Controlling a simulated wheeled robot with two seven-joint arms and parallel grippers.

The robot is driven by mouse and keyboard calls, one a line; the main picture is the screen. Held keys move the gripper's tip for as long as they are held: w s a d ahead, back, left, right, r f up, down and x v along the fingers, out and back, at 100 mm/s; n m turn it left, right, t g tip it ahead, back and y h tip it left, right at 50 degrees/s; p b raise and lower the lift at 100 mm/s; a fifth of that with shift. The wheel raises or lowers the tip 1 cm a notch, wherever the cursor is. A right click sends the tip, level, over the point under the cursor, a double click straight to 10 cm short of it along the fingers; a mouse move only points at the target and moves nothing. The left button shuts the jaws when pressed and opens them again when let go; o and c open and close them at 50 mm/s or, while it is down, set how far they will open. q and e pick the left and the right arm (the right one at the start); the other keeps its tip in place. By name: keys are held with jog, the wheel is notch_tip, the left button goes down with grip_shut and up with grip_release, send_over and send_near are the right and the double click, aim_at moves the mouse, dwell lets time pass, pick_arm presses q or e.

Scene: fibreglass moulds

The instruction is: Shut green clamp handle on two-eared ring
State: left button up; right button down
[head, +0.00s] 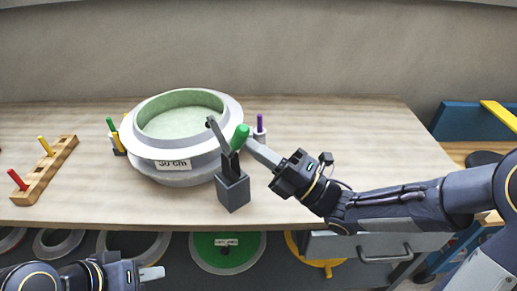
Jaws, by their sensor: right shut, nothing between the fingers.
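A grey ring mould (230,108) with a pale green inside and a "30 cm" label stands on the wooden table. At its front right, a clamp on a dark grey block (233,191) has a green handle (239,138) pointing up at a tilt. A dark bar of this clamp reaches up to the left, its tip over the ring's rim. My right gripper (252,147) is shut and empty, its tips close beside the green handle; I cannot tell whether they touch. My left gripper (152,273) is low at the front left, away from the ring; its jaw state is unclear. Ears on the ring are not clearly visible.
A purple-handled clamp (260,124) stands behind my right gripper. Another green handle (110,125) and a yellow one (115,141) stand left of the ring. A wooden rack (45,170) with red and yellow handles lies far left. The table's right end is clear.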

jog(key=w+r+m+h+p, duration=0.1)
jog(key=w+a+r+m+g+h+p, duration=0.1)
jog(key=h+p, duration=0.1)
jog(key=w+a+r+h+p, duration=0.1)
jog(key=p, duration=0.1)
jog(key=shift+m+h, duration=0.4)
jog(key=shift+s, duration=0.1)
